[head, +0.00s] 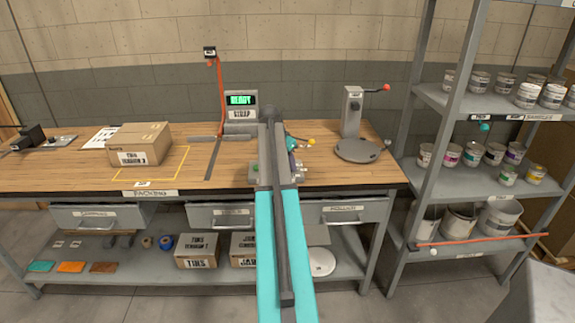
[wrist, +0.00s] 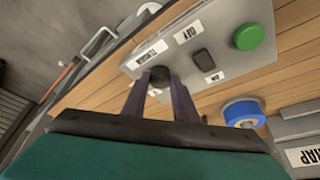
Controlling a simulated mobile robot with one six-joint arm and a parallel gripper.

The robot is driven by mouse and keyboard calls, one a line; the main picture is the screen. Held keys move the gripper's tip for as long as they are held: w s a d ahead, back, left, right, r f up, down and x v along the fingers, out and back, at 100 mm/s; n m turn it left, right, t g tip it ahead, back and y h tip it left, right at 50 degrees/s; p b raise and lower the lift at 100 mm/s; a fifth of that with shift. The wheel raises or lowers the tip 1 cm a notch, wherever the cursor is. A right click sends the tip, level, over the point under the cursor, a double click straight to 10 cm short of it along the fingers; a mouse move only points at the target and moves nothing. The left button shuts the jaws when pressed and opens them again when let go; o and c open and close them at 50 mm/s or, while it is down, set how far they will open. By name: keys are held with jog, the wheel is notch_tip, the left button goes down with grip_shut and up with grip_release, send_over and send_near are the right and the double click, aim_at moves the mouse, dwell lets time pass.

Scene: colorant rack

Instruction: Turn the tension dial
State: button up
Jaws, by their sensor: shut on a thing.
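The tension dial (wrist: 160,75) is a small black round knob on a grey control panel (wrist: 215,18), beside a label reading TENSION. My gripper (wrist: 158,88) has its two dark fingers on either side of the dial, shut on it. A dark rocker switch (wrist: 204,60) between OFF and ON labels and a green button (wrist: 248,36) sit on the same panel. In the head view my arm covers most of the panel, and the dial and fingertips are hidden.
A blue round part (wrist: 243,112) lies near the panel. The wooden bench (head: 80,178) carries a taped carton (head: 139,144) at left, a READY display (head: 240,100) behind and a round-plated stand (head: 358,150) at right. A can shelf (head: 460,105) stands further right.

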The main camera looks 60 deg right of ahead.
jog(key=shift+s+d, duration=0.15)
jog(key=shift+s, duration=0.05)
jog(key=o, duration=1)
jog(key=shift+b+v, duration=1.15)
jog(key=shift+v, duration=5.75)
